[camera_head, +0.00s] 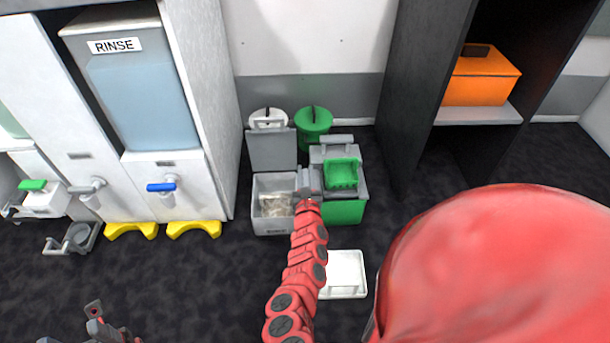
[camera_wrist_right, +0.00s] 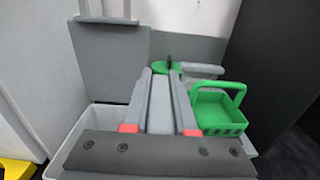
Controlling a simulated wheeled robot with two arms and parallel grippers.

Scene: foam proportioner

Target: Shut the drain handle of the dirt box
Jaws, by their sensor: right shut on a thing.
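The light grey box (camera_head: 273,225), which I take for the dirt box, stands on the floor with its lid (camera_head: 271,150) up and pale clumps inside. Its rim also shows in the right wrist view (camera_wrist_right: 75,135). My right gripper (camera_head: 308,180) is at the gap between this box and the green-and-grey box. In the right wrist view its fingers (camera_wrist_right: 161,100) are shut on a grey bar (camera_wrist_right: 160,108). I cannot tell for certain whether the bar is the drain handle. My arm hides the box's right front corner. My left gripper (camera_head: 95,325) is at the lower left, away from the boxes.
A green-and-grey box (camera_head: 343,212) with a green basket (camera_head: 342,174) stands close on the right. A white tray (camera_head: 345,275) lies in front. Two round lidded containers, white (camera_head: 268,119) and green (camera_head: 314,122), stand behind. A dark shelf rises at right; dispensers stand at left.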

